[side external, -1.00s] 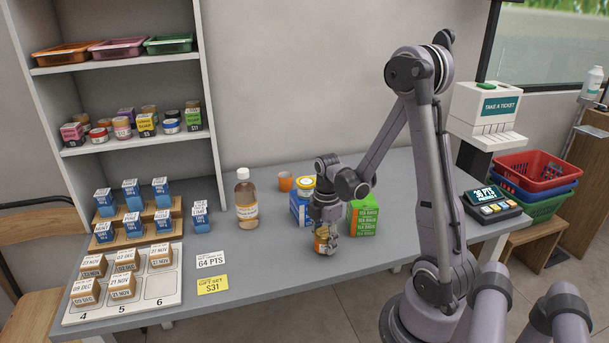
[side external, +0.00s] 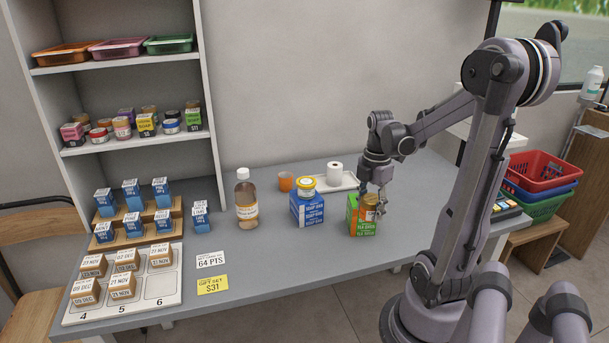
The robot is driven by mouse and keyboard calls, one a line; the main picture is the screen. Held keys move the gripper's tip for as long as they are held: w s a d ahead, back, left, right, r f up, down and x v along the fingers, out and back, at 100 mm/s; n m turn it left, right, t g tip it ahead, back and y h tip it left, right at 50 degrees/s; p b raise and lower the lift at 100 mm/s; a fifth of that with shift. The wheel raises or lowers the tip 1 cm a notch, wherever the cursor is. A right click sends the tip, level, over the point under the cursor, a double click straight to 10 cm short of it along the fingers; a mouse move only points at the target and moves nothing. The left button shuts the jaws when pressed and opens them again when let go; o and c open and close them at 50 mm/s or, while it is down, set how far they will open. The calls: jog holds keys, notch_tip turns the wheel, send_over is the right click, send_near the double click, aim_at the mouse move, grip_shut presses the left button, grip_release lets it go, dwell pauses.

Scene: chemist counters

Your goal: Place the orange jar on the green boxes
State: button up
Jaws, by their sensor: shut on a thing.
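Blue soap boxes (side external: 308,211) with a yellow-lidded jar (side external: 306,184) on top stand left of the green boxes. Behind are an orange cup (side external: 286,181) and a white tray (side external: 347,181) with a white roll (side external: 334,173). A brown bottle (side external: 246,202) stands further left.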

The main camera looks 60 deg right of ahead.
jog(key=w+d+r+m, duration=0.1)
jog(key=w+d+r, duration=0.3)
jog(key=d+r, duration=0.3)
jog(key=shift+w+d+f, duration=0.1)
jog(key=shift+d+f, duration=0.15)
jog(key=shift+f, duration=1.1)
jog(key=shift+d+f, duration=0.2)
jog(key=shift+f, duration=1.2)
jog(key=shift+w+d+f, duration=0.1)
jog(key=shift+d+f, duration=0.15)
jog(key=shift+f, duration=1.1)
jog(key=shift+f, duration=0.15)
jog(key=o, duration=1.2)
